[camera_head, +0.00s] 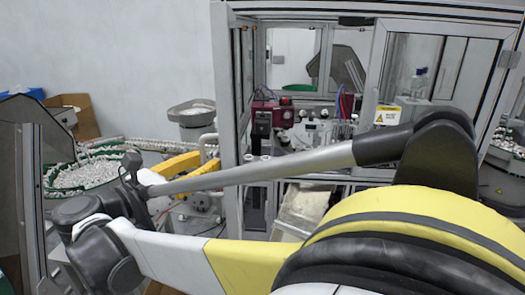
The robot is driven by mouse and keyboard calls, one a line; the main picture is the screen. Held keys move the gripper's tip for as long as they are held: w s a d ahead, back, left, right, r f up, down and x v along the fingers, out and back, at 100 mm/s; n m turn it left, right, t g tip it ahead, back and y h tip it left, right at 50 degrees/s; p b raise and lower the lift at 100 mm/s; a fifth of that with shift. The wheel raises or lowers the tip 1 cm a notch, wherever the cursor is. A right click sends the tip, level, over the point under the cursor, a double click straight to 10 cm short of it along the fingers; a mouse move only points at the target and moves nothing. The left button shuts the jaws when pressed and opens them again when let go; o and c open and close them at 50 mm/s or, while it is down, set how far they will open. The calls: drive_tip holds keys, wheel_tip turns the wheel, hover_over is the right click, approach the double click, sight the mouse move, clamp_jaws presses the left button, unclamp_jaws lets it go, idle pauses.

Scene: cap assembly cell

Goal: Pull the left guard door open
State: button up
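The guarded cell stands in the middle and right, with an aluminium frame (228,80). Its left front bay, between the left posts and the post by the yellow warning label (387,116), shows the machinery inside. I cannot tell whether the left guard door is a clear pane there or stands open. A glazed panel (440,68) fills the right bay, with a dark handle (509,59) at its right edge. My arm crosses the foreground and bends at the lower left. A dark end part (132,162) may belong to my gripper; its fingers are not distinguishable.
A red device (268,112) and other fittings stand inside the cell. A round feeder bowl (192,110), yellow bars (180,168) and a bed of white caps (85,175) lie left of the cell. A cardboard box (75,115) is by the wall.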

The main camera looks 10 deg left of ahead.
drive_tip(key=v, duration=1.2)
